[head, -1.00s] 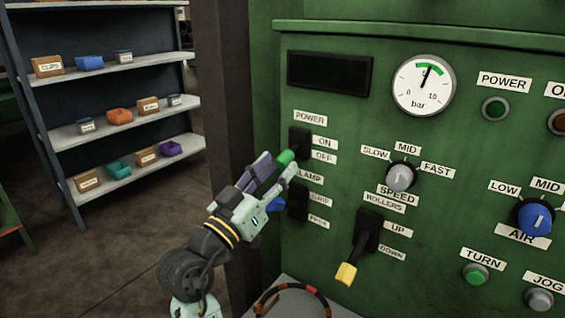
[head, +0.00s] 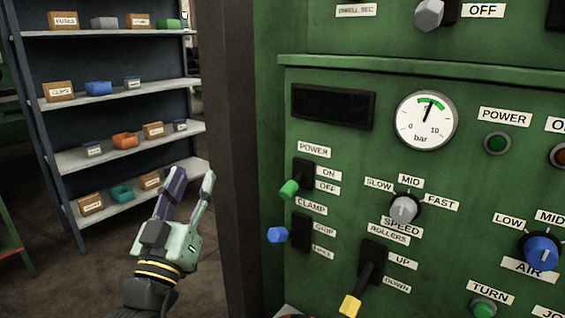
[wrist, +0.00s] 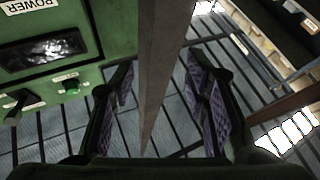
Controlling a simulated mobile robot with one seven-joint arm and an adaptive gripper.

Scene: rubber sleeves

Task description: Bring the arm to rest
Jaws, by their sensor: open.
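My gripper (head: 191,180) is open and empty, its fingers pointing up, left of the green machine panel (head: 410,150) and clear of it in the head view. In the wrist view its two fingers (wrist: 160,70) stand apart with nothing held; a brown post (wrist: 162,60) shows behind the gap. The POWER lever's green knob (head: 288,188) is level with the OFF label. The CLAMP lever's blue knob (head: 277,235) is near the height of the GRIP label. The ROLLERS lever's yellow knob (head: 350,305) hangs low, below the DOWN label.
A shelf rack (head: 125,88) with small bins stands behind at the left. The dark post (head: 225,130) is close to the right of my gripper. A gauge (head: 426,121), SPEED knob (head: 404,208) and blue AIR knob (head: 541,251) are on the panel.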

